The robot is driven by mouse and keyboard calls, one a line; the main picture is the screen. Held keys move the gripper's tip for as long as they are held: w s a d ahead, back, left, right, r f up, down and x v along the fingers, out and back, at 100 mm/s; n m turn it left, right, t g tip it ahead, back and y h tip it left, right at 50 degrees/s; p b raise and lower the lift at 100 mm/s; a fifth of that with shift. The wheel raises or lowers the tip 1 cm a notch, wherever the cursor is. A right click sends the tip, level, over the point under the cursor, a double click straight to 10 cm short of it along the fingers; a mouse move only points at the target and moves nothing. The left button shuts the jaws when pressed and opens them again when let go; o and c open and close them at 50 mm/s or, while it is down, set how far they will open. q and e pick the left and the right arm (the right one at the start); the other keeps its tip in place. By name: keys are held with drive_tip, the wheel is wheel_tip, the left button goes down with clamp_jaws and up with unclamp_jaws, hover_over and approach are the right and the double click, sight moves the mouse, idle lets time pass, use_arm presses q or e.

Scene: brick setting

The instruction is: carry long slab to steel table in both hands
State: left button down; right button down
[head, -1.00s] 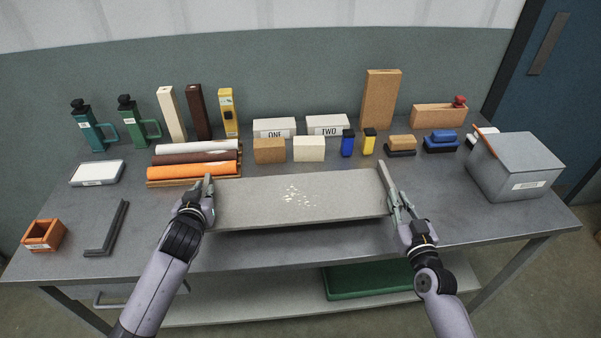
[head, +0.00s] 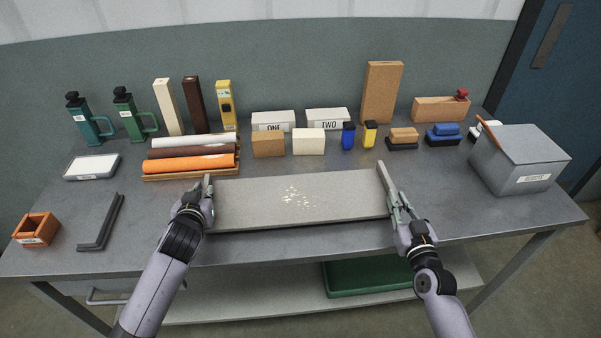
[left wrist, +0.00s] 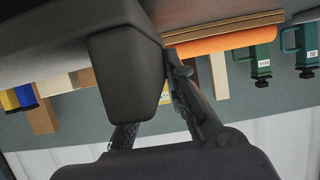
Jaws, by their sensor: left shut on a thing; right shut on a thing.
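The long grey slab (head: 300,203) lies level between my two grippers in the head view, with pale specks on its top. It is over the front middle of the steel table (head: 270,250). My left gripper (head: 208,190) is shut on the slab's left end. My right gripper (head: 388,188) is shut on its right end. A thin dark band runs under the slab's front edge; I cannot tell whether the slab touches the table. In the left wrist view the picture is upside down, and the gripper fingers (left wrist: 155,100) are partly hidden by a dark part.
Rolls on a wooden rack (head: 190,178) lie just behind the slab's left end. Blocks (head: 309,142) and small bottles stand behind it. A grey lidded bin (head: 518,160) stands at the right. An orange box (head: 37,230) and a dark angle piece (head: 101,222) lie at left.

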use_arm(q)
drive_tip(key=shift+f+b, duration=0.55)
drive_tip(key=shift+b, duration=0.15)
use_arm(e)
drive_tip(key=shift+f, duration=0.6)
use_arm(q)
drive_tip(key=c, duration=2.1)
unclamp_jaws()
drive_tip(key=shift+f, duration=0.35)
use_arm(e)
drive_tip(key=c, duration=2.1)
unclamp_jaws()
drive_tip(key=shift+f, duration=0.35)
use_arm(q)
drive_tip(key=o, duration=0.3)
drive_tip(key=shift+s+r, duration=0.15)
drive_tip(key=shift+r, duration=0.05)
use_arm(e)
drive_tip(key=o, duration=0.3)
drive_tip(key=shift+s+r, duration=0.15)
drive_tip(key=shift+r, duration=0.05)
use_arm(q)
drive_tip(key=shift+o, duration=0.6)
use_arm(e)
drive_tip(key=shift+o, duration=0.6)
use_arm(q)
drive_tip(key=shift+o, duration=0.4)
use_arm(e)
drive_tip(key=shift+o, duration=0.4)
